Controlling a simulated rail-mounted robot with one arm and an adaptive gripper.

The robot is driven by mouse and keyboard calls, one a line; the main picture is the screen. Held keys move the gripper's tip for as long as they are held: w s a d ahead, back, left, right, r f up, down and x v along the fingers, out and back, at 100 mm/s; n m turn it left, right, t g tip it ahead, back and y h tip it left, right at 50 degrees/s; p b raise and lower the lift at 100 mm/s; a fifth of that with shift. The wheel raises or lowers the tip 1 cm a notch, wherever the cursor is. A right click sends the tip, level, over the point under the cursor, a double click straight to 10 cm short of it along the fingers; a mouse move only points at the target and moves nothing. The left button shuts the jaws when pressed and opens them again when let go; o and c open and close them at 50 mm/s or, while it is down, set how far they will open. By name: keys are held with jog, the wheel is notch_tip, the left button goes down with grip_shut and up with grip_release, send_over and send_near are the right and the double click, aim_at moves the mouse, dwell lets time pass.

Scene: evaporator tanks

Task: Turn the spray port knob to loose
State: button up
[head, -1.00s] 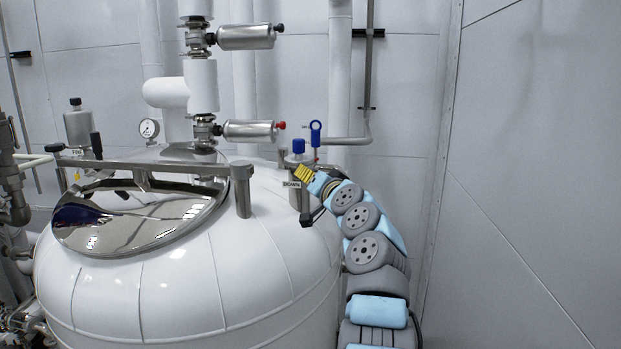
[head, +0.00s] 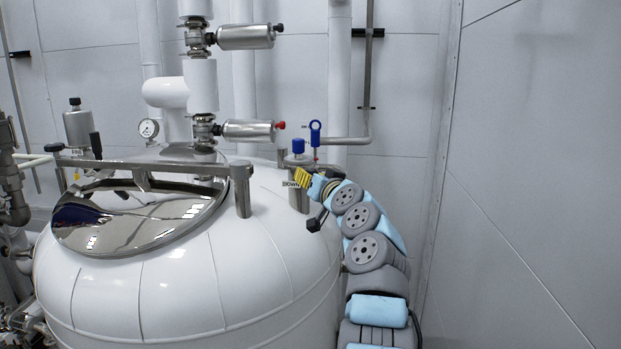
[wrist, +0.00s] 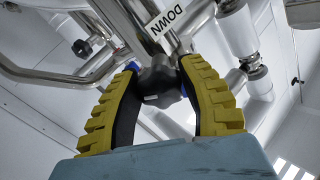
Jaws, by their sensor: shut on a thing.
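The spray port knob (wrist: 160,84) is a dark, rounded knob at the lower end of a shiny metal tube, in the middle of the wrist view. My gripper (wrist: 160,68) has its two yellow ribbed fingers shut on the knob, one on each side. The tube (wrist: 150,22) carries a white label reading DOWN (wrist: 167,20). In the head view my gripper (head: 303,178) is at the right shoulder of the white tank (head: 200,270), by the same label (head: 290,184). The knob is hidden there behind the fingers.
A blue cap (head: 298,146) and a blue ring handle (head: 315,132) stand just above my gripper. The hinged lid (head: 140,215) and its metal bar (head: 130,168) lie to the left. The wall on the right is clear. A second dark knob (wrist: 83,47) shows in the wrist view.

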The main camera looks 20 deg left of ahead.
jog(key=o, duration=1.2)
jog(key=shift+a+f, duration=0.15)
jog(key=shift+f, duration=0.05)
jog(key=shift+r, duration=0.1)
jog(key=shift+d, duration=0.2)
jog(key=shift+s+d+r, duration=0.1)
jog(key=shift+s+d, duration=0.15)
jog(key=shift+s, duration=0.05)
jog(key=v, duration=1.1)
jog(key=shift+s, duration=0.1)
